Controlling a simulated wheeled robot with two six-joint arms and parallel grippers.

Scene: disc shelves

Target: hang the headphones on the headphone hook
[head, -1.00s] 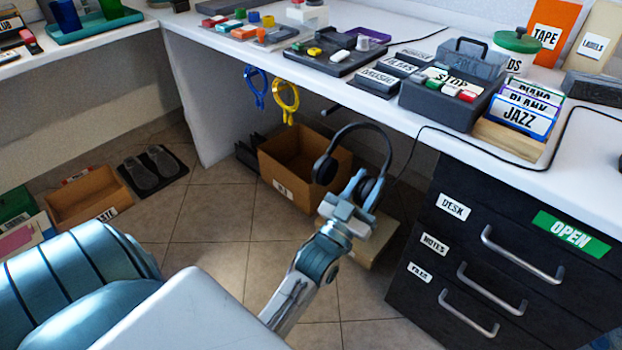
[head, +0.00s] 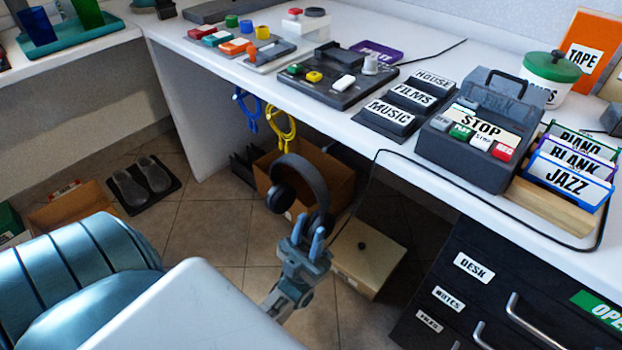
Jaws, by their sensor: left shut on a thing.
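The black headphones (head: 304,172) are below the desk's front edge, with the headband arched upward and the ear cups hanging down. My left gripper (head: 308,236) is shut on them from below, at the lower right ear cup. It holds them in the air in front of a cardboard box. A thin black cable (head: 375,172) runs from near the headphones up over the desk edge. I cannot make out the headphone hook under the desk edge. My right gripper is not in view.
The white desk (head: 345,128) overhangs the headphones. A blue cable (head: 247,108) and a yellow cable (head: 279,128) hang beneath its edge. A cardboard box (head: 338,180) and a beige box (head: 362,258) stand on the floor. Black drawers (head: 480,300) are at the right.

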